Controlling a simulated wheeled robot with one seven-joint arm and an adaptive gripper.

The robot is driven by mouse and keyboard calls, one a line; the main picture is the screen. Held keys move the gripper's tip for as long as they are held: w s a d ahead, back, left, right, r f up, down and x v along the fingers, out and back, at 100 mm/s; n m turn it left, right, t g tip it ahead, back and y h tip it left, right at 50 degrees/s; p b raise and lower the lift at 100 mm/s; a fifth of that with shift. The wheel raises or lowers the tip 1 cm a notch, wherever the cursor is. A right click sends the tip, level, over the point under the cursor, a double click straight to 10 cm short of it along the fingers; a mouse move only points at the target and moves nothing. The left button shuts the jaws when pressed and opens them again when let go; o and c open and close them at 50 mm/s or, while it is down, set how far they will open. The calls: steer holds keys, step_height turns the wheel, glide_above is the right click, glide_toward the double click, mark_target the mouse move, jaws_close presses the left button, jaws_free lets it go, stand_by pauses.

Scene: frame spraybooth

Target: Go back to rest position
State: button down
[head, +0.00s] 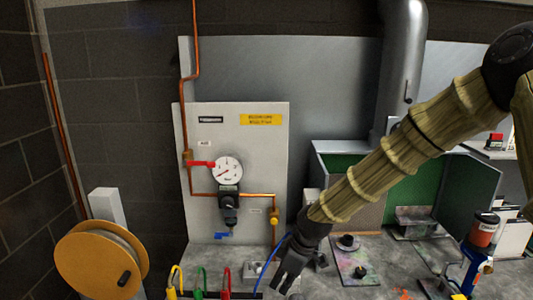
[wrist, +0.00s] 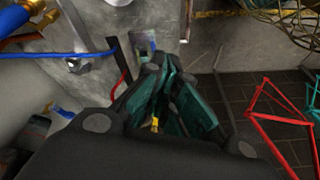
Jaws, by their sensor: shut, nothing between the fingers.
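My gripper (head: 289,272) is at the lower middle of the head view, at the end of my arm, which comes in from the upper right. It points down and to the left over the front of the workbench (head: 335,285). In the wrist view my gripper (wrist: 157,122) fills the lower middle, its dark fingers together with nothing held between them. A small yellow spot shows between the finger links. In the head view a blue hose (head: 270,262) runs close beside the gripper; I cannot tell whether they touch.
A gauge panel (head: 263,150) stands behind the gripper. An orange reel (head: 75,262) is at the left. Coloured hooks (head: 201,280) line the bench front. The wrist view shows red frame tubes (wrist: 262,112) over dark floor.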

steer(key=s+d+f+m+b, duration=0.15)
steer(key=s+f, duration=0.25)
steer(key=f, duration=0.4)
steer(key=s+d+f+m+b, duration=0.1)
steer(key=s+f+m, duration=0.15)
steer(key=f, duration=0.55)
steer(key=s+d+f+m+h+b, duration=0.1)
steer(key=s+d+f+m+b, duration=0.1)
steer(key=s+f, duration=0.7)
steer(key=s+d+f+m+h+b, duration=0.1)
steer(key=s+d+f+m+b, duration=0.1)
steer(key=s+d+f+m, duration=0.2)
steer(key=s+d+f, duration=0.3)
steer(key=s+f, duration=0.3)
steer(key=f, duration=0.1)
steer(key=shift+s+m+g, duration=0.15)
steer(key=shift+m+g, duration=0.15)
steer(key=shift+m, duration=0.1)
steer(key=c, duration=2)
jaws_free()
steer(key=s+d+f+m+h+b, duration=0.1)
steer(key=s+d+f, duration=0.1)
steer(key=s, duration=0.3)
steer(key=s+d+f+m, duration=0.2)
steer(key=s+d, duration=0.3)
steer(key=shift+s+f+h+b, duration=0.2)
steer(key=shift+f+h+b, duration=0.1)
steer(key=shift+h+b, duration=0.1)
steer(key=shift+o, duration=1.4)
steer(key=shift+s, duration=0.1)
